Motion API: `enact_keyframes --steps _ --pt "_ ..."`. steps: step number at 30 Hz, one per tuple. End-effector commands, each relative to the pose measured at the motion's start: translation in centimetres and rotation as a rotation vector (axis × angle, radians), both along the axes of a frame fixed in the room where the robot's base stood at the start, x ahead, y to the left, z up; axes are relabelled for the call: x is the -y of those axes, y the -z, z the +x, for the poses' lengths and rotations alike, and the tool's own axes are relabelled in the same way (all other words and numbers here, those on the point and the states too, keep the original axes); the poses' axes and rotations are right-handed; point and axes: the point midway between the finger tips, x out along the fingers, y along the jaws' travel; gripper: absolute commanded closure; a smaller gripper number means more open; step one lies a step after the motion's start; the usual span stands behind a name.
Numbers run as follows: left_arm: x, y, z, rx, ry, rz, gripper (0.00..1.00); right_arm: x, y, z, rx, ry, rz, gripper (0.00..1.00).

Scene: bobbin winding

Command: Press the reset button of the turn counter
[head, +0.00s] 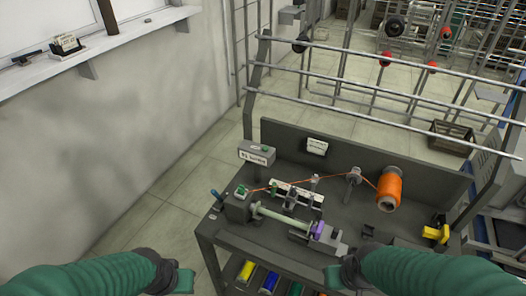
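A grey box with a white label (257,155) stands at the back left of the dark workbench; a small green part shows on its top. I cannot tell for sure whether it is the turn counter, and the label is too small to read. The winding machine (237,208) is in front of it, with a pale spindle (280,217) and a purple part (317,229). A small green part (242,191) sits on its left end. My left gripper (184,280) is low, left of the bench. My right gripper (334,277) is low, in front of the bench. Both are apart from the box; their finger openings are unclear.
An orange thread spool (389,190) stands at the bench's right, its thread running left through a guide (353,176). A yellow item (436,233) lies at the right. Coloured spools (268,280) fill the lower shelf. A metal rail rack (380,80) rises behind.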

Motion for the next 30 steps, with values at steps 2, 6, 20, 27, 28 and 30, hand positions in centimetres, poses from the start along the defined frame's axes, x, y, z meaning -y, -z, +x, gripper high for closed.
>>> enact_keyframes --steps 2,6,20,27,28,30 --pt "0.0 0.0 0.0 0.0 0.0 0.0 1.0 0.0 0.0 0.0 0.0 0.0 0.0 0.64" --pt "0.0 0.0 0.0 0.0 0.0 0.0 1.0 0.0 0.0 0.0 0.0 0.0 0.0 0.64" --pt "0.0 0.0 0.0 0.0 0.0 0.0 1.0 0.0 0.0 0.0 0.0 0.0 0.0 0.98" --pt "0.0 0.0 0.0 0.0 0.0 0.0 1.0 0.0 0.0 0.0 0.0 0.0 0.0 1.0" --pt "0.0 0.0 0.0 0.0 0.0 0.0 1.0 0.0 0.0 0.0 0.0 0.0 0.0 1.0" --pt "0.0 0.0 0.0 0.0 0.0 0.0 1.0 0.0 0.0 0.0 0.0 0.0 0.0 1.0"
